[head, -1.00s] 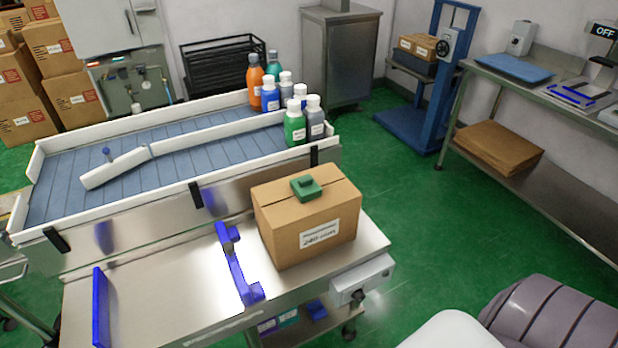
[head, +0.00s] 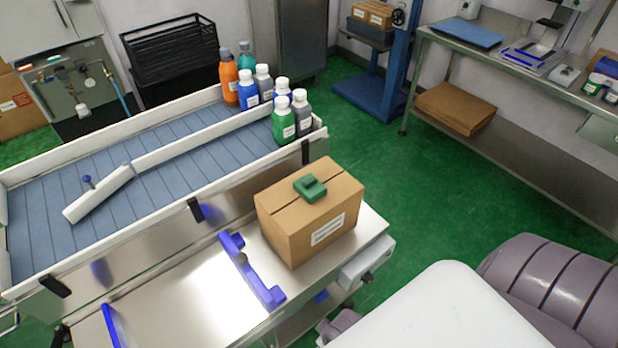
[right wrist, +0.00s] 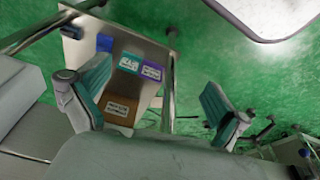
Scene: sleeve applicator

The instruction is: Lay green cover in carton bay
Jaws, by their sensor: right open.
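A dark green piece (head: 310,188) lies on top of a closed cardboard carton (head: 285,228) on the steel bench. A flat teal-green labelled item (right wrist: 129,63) lies on a lower shelf (right wrist: 80,57) in the right wrist view, beside a purple labelled one (right wrist: 151,72). I cannot tell which green thing is the cover. My right gripper (right wrist: 154,80) is open and empty, its teal-padded fingers spread on either side of the shelf items, apart from them. No left gripper shows. A blue guide (head: 252,272) stands on the bench beside the carton.
The shelf also holds a blue block (right wrist: 104,42) and a brown labelled box (right wrist: 118,110). Several bottles stand at the end of the slatted conveyor (head: 120,175). A steel side table (head: 520,75) runs along the right wall. Green floor between is clear.

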